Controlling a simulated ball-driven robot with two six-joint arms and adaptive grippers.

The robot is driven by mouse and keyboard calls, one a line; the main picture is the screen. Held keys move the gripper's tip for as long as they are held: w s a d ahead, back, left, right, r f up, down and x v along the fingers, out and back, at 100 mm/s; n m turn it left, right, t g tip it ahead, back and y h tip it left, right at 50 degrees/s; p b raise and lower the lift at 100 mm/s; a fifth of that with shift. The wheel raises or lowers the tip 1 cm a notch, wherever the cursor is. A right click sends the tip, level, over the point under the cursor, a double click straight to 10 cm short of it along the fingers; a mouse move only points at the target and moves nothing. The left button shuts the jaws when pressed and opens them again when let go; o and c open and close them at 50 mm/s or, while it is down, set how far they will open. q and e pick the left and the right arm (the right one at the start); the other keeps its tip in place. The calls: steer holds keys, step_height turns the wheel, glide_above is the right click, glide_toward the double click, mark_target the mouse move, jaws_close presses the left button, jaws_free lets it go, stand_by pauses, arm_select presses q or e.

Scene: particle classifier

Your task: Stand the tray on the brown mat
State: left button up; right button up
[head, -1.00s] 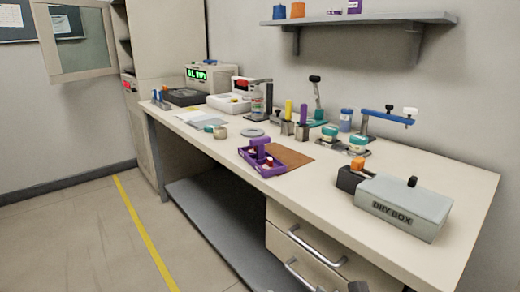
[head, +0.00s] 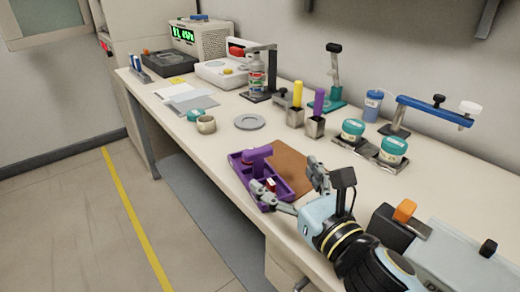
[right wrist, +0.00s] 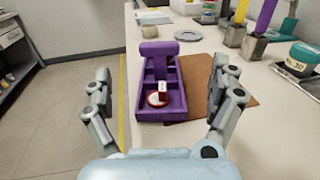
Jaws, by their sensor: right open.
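The purple tray (head: 240,171) with a raised handle sits on the bench near its front edge, beside the brown mat (head: 288,162). It appears to overlap the mat's left edge. In the right wrist view the tray (right wrist: 146,112) lies ahead, with a small red and white item (right wrist: 159,95) in a compartment. The mat (right wrist: 239,97) is to its right, partly hidden by a finger. My right gripper (head: 290,188) is open and empty, its fingers spread near the tray's near end. It also shows in the right wrist view (right wrist: 163,100). My left gripper is not in view.
A black block with an orange top (head: 404,210) and the grey dry box (head: 450,262) are at the right. Jars (head: 392,150), metal holders (head: 315,127) and a blue-armed stand (head: 430,110) stand behind the mat. A grey disc (head: 250,121) lies beyond the tray.

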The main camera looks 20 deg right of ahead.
mark_target(260, 153)
steer(key=shift+w+d+r, duration=0.1)
steer(key=shift+w+r, duration=0.05)
steer(key=shift+w, duration=0.9)
steer(key=w, duration=0.3)
steer(key=shift+w+a+p, duration=0.3)
steer(key=shift+a+p, duration=0.05)
steer(key=shift+p, duration=0.05)
steer(key=shift+w, duration=0.35)
steer(key=w, duration=0.3)
steer(key=w+a+f, duration=0.1)
steer(key=shift+w+b, duration=0.15)
steer(key=shift+b, duration=0.2)
steer(key=shift+w+a, duration=0.1)
steer(key=shift+w, duration=0.25)
steer(key=shift+s, duration=0.1)
steer(key=shift+c, duration=0.2)
steer(key=c, duration=1.6)
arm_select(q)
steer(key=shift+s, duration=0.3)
arm_select(e)
steer(key=shift+c, duration=0.8)
